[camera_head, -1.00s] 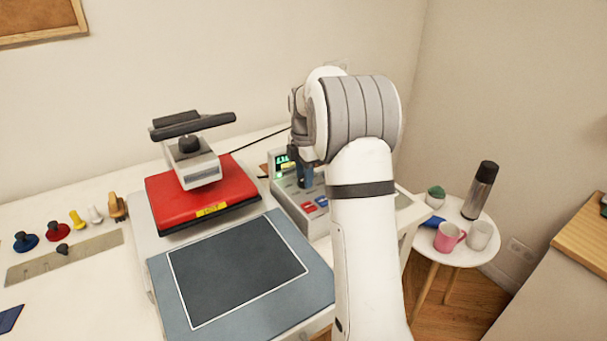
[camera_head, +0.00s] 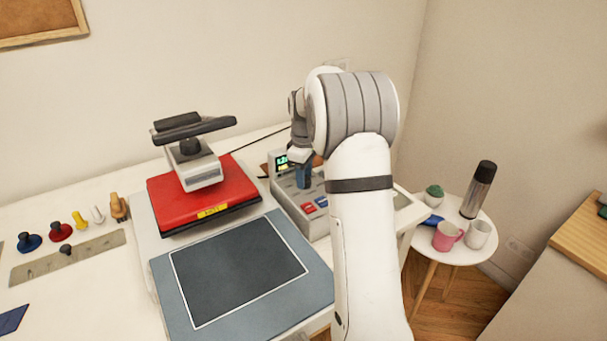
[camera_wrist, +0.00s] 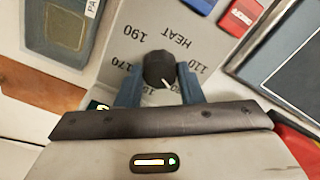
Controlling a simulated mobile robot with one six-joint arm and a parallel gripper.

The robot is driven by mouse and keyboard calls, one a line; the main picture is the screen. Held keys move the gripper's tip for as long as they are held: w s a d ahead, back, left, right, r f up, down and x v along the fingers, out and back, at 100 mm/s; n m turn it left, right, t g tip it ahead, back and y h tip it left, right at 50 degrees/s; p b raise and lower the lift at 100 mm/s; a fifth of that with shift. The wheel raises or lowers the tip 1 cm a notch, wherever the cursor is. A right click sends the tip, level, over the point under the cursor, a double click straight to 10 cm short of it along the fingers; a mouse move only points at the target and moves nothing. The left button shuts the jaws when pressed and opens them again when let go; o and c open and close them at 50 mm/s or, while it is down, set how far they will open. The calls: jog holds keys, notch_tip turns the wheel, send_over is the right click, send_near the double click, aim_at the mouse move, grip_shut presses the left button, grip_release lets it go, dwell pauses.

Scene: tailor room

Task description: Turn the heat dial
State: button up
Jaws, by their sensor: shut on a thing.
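In the head view my gripper (camera_head: 304,177) reaches down to the control box (camera_head: 318,225), and the dial is hidden there behind the fingers. A small lit green display (camera_head: 282,161) stands at the back of the box; its digits are too small to read.
The heat press with a red upper plate (camera_head: 195,205) and a dark lower pad (camera_head: 235,270) stands left of the box. Red and blue buttons (camera_head: 314,205) lie close to my gripper. A round side table (camera_head: 455,250) with mugs and a flask is at right.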

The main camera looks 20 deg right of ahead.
jog(key=m, duration=0.6)
jog(key=shift+m+p, duration=0.3)
jog(key=m, duration=0.6)
dwell(0.4)
jog(key=o, duration=1)
jog(key=shift+r, duration=3.9)
